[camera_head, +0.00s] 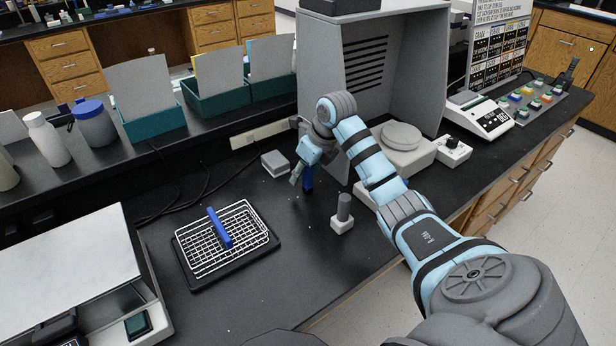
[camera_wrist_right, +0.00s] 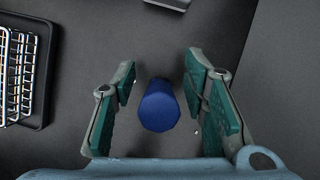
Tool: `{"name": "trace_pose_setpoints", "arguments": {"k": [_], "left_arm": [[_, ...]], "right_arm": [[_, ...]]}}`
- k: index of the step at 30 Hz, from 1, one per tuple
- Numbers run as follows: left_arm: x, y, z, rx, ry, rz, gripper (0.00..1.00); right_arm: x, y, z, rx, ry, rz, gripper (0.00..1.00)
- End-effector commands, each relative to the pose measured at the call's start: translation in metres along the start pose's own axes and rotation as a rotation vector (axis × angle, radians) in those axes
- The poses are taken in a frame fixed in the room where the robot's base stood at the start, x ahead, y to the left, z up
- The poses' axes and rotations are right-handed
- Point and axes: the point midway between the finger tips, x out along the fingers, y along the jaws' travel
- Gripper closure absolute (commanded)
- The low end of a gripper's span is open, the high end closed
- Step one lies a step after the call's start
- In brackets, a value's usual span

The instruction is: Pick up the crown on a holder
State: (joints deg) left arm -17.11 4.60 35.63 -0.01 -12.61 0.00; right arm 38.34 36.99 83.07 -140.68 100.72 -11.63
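A blue upright piece (camera_head: 308,180), which looks like a holder, stands on the black bench below my right gripper (camera_head: 303,165). In the right wrist view its blue rounded end (camera_wrist_right: 160,106) lies between the green-padded fingers of my right gripper (camera_wrist_right: 158,90). The fingers are spread, with a visible gap on each side of the blue piece. I cannot make out a separate crown on it. A small white block with a grey cylinder on top (camera_head: 343,212) stands upright to the right of the gripper. My left gripper is out of view.
A small grey box (camera_head: 275,163) lies behind the gripper. A grey hood (camera_head: 400,62) stands behind my right arm. The bench front is partly clear.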

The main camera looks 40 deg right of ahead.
Motion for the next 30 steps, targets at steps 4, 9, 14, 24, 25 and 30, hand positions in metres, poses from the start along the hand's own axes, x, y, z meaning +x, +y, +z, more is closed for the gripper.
{"name": "trace_pose_setpoints", "arguments": {"k": [4,9,14,24,25,30], "left_arm": [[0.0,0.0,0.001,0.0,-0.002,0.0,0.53],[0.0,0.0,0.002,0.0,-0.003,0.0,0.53],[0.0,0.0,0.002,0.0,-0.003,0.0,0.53],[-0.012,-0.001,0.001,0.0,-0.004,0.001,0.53],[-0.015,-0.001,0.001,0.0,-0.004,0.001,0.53],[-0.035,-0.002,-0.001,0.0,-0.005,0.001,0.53]], "right_arm": [[0.0,0.0,0.0,0.0,0.0,0.0,0.89],[0.0,0.001,0.0,0.0,-0.001,0.001,1.0],[0.0,0.001,0.001,-0.001,-0.001,0.001,1.0],[-0.038,0.0,0.017,-0.001,-0.005,-0.001,1.0],[-0.047,0.0,0.021,0.0,-0.005,-0.001,1.0],[-0.112,0.0,0.048,0.0,-0.008,0.0,1.0]]}}
